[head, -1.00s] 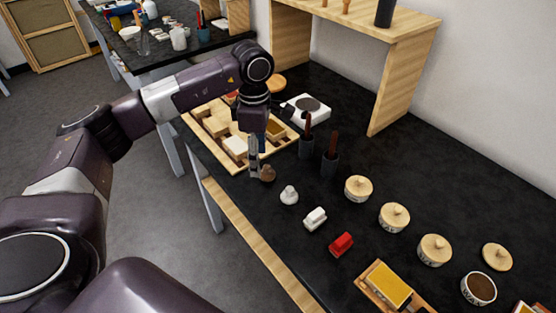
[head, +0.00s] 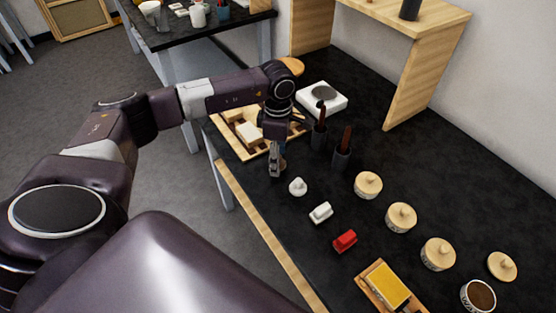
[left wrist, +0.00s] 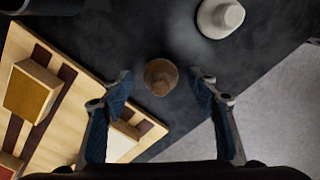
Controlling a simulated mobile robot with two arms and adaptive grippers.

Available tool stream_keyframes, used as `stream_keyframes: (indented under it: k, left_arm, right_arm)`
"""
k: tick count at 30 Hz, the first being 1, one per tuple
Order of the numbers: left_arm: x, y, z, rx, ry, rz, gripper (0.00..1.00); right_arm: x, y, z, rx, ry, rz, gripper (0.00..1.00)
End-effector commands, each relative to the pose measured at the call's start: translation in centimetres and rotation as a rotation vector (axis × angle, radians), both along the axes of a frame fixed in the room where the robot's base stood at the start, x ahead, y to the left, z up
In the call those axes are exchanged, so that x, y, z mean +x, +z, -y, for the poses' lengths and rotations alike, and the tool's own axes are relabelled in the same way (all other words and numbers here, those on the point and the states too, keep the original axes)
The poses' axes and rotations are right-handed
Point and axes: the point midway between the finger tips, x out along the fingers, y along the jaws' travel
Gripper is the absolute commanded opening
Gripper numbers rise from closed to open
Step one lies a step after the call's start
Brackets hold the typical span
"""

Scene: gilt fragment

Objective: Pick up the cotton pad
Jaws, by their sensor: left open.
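My left gripper (head: 275,171) points down over the black table, near the corner of the wooden tray. In the left wrist view it is open, and a small brown round knobbed piece (left wrist: 160,77) lies between and beyond its fingertips, not held. In the head view the gripper hides this piece. A white round knobbed piece (head: 298,186) stands just right of the gripper; it also shows at the top of the left wrist view (left wrist: 221,17). I cannot tell for sure which of the two is the cotton pad. My right gripper is not in view.
The wooden tray (head: 222,127) with blocks lies close behind the gripper. Dark cups (head: 341,160) with upright tools stand to its right.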

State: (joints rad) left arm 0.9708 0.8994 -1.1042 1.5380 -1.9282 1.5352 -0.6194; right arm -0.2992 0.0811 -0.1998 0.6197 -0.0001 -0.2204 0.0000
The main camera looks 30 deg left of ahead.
Motion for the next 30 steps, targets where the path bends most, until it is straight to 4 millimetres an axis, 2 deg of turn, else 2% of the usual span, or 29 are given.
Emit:
stream_keyframes:
  k: [4, 12, 15, 24, 30]
  left_arm:
    - [0.0, 0.0, 0.0, 0.000, 0.000, 0.000, 0.55]
    - [0.0, 0.0, 0.0, 0.000, 0.000, 0.000, 0.25]
    - [0.0, 0.0, 0.0, 0.000, 0.000, 0.001, 0.17]
    - [0.1, 0.3, 0.0, 0.001, 0.000, 0.002, 0.17]
    - [0.1, 2.2, -0.1, 0.002, -0.001, 0.004, 0.17]
  right_arm:
    - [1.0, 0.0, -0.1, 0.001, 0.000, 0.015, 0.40]
    - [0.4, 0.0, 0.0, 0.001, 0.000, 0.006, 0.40]
    - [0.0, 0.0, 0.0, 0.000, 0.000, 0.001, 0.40]
    - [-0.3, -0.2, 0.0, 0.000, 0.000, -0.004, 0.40]
    - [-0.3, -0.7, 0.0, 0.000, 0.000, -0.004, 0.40]
